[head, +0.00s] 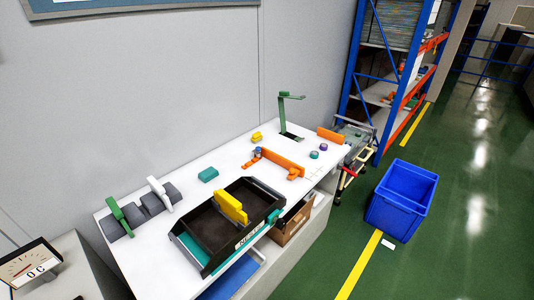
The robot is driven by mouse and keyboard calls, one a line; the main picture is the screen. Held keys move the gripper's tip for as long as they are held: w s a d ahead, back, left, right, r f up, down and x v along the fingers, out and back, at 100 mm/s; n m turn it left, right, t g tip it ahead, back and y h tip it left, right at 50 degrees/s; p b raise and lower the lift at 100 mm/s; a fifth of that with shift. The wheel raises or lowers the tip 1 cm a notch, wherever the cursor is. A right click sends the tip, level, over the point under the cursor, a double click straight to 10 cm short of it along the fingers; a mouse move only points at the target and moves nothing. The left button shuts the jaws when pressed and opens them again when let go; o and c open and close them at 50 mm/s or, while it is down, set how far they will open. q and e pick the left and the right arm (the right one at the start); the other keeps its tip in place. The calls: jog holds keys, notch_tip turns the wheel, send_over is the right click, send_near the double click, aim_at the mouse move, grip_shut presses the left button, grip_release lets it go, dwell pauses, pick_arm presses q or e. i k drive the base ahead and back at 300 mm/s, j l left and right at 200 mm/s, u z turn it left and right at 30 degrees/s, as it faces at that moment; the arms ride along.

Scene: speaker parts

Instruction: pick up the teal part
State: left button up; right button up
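A teal block (208,174) with rounded edges lies flat on the white table (188,163), left of the middle and behind the black tray. Nothing touches it. A smaller, round teal-green piece (314,154) lies farther right on the table, near a small purple piece (323,147). Neither of my grippers shows in the head view.
A black tray (190,250) holds an upright yellow part (231,207). Grey holders (150,205) with green and white parts stand left. Orange parts (283,161), a yellow block (257,137) and a green stand (284,115) are behind. A blue bin (400,205) stands on the floor.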

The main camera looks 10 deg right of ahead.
aim_at(315, 155)
jog(key=i+l+u, duration=0.15)
jog(key=l+u, duration=0.25)
jog(key=i+l+u, duration=0.1)
jog(key=l+u, duration=0.15)
jog(key=u, duration=0.15)
jog(key=l+u, duration=1.2)
jog(key=k+l, duration=0.15)
jog(key=l, duration=0.3)
jog(key=k+l+u, duration=0.15)
jog(key=l, duration=0.35)
jog(key=k+l, duration=0.15)
jog(key=l, duration=0.3)
jog(key=k+l+u, duration=0.1)
jog(key=l, duration=0.35)
jog(key=k+l+u, duration=0.1)
jog(key=k+l, duration=0.2)
jog(key=l, duration=0.15)
jog(key=k+l, duration=0.2)
jog(key=l, duration=0.2)
jog(key=k+l+u, duration=0.1)
jog(key=l, duration=0.35)
jog(key=k+l+u, duration=0.1)
jog(key=k+l, duration=0.2)
jog(key=l, duration=0.05)
